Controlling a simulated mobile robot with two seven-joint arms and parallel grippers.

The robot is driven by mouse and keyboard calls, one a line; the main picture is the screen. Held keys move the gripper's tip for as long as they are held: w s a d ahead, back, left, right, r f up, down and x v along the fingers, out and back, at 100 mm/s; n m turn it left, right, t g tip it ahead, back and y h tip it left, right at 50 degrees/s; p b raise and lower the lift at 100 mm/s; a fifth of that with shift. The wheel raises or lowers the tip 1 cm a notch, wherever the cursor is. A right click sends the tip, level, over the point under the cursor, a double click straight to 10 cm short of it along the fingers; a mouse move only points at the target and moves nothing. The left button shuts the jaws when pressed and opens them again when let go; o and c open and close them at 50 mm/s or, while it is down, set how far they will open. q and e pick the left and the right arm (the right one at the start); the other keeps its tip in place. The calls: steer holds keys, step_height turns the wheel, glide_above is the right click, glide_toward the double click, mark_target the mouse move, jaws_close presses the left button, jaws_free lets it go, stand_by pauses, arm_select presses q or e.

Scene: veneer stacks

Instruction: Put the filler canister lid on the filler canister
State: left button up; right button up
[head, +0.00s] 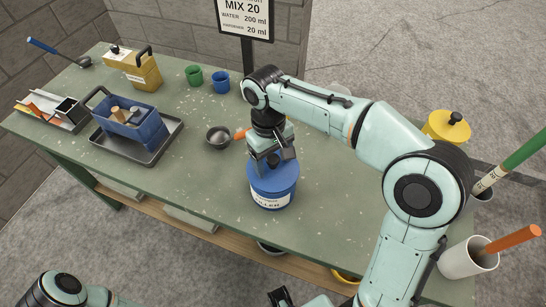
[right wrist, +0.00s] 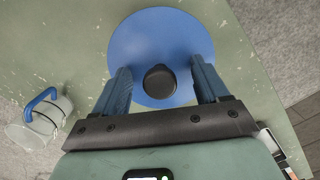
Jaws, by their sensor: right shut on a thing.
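The filler canister (head: 271,201) is a blue round tub with a white label, upright near the front edge of the green bench. The filler canister lid (head: 268,181) is a blue disc over its top; I cannot tell whether it is fully seated. My right gripper (head: 273,158) points down and is shut on the lid. In the right wrist view its fingers (right wrist: 160,78) stand on both sides of the lid's black knob (right wrist: 160,82), and the blue lid (right wrist: 160,38) hides the canister below. A dark part at the bottom edge may be my left gripper (head: 280,297), mostly cut off.
A metal bowl (head: 218,136) with an orange handle lies just left of the canister. A blue caddy (head: 130,121) on a grey tray, a yellow container (head: 135,68) and green (head: 194,76) and blue cups (head: 221,82) stand farther back. A yellow lidded tub (head: 445,127) is right.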

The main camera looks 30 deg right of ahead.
arm_select(q)
steer(key=shift+s+f+b, duration=0.2)
steer(key=shift+f+b, duration=0.2)
steer(key=shift+f, duration=0.05)
arm_select(e)
steer(key=shift+f, duration=0.7)
steer(key=o, duration=1.1)
steer(key=shift+c, duration=0.2)
steer(key=shift+r, duration=0.1)
arm_select(q)
steer(key=r+p, duration=0.1)
steer(key=w+r+p, duration=0.2)
steer(key=r, duration=0.1)
arm_select(e)
step_height(320, 180, up, 13)
steer(key=w, duration=0.1)
steer(key=shift+w, duration=0.3)
steer(key=shift+a, duration=0.1)
